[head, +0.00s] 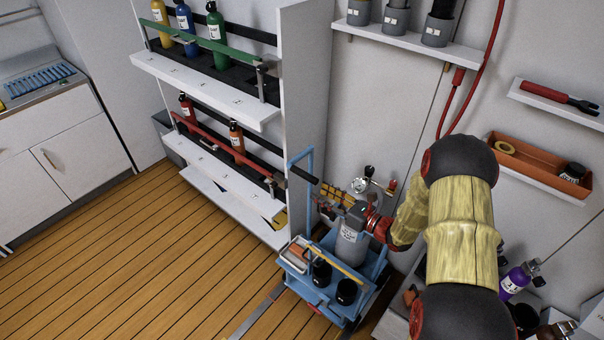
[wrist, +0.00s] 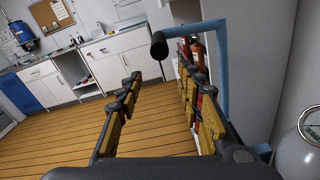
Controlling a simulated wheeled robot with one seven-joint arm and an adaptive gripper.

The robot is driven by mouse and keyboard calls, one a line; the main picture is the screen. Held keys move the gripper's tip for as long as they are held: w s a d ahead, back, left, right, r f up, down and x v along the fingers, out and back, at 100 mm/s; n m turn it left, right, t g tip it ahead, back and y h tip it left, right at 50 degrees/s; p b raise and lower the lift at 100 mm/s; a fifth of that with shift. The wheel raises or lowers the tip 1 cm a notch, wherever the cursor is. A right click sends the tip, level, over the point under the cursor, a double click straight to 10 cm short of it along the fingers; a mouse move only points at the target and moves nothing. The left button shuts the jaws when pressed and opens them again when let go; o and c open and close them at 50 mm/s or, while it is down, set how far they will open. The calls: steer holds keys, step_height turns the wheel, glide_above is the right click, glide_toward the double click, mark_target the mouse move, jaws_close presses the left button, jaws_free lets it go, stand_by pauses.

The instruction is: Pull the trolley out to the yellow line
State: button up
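The blue trolley (head: 372,272) stands at the foot of the wall, right of the shelf rack, carrying a grey cylinder (head: 350,245), black-topped items and a small tray. Its blue handle frame (head: 310,160) rises at the left, with a black grip (head: 304,175) sticking out. The wrist view shows the blue frame (wrist: 223,75) and the black grip (wrist: 158,46) just beyond my fingertips. My gripper (head: 326,199) is open and empty, its yellow-and-black fingers (wrist: 160,74) spread apart close to the handle. I cannot make out a yellow line on the floor.
The shelf rack (head: 305,80) with colored bottles stands left of the trolley. The wooden floor (head: 150,255) is clear at the front left, with a grey strip (head: 257,313) on it. A white cabinet (head: 65,155) stands at far left. Wall shelves and an orange tray (head: 535,160) are at right.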

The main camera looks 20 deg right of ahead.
stand_by(0.4)
steer(key=v, duration=1.2)
steer(key=shift+f, duration=0.1)
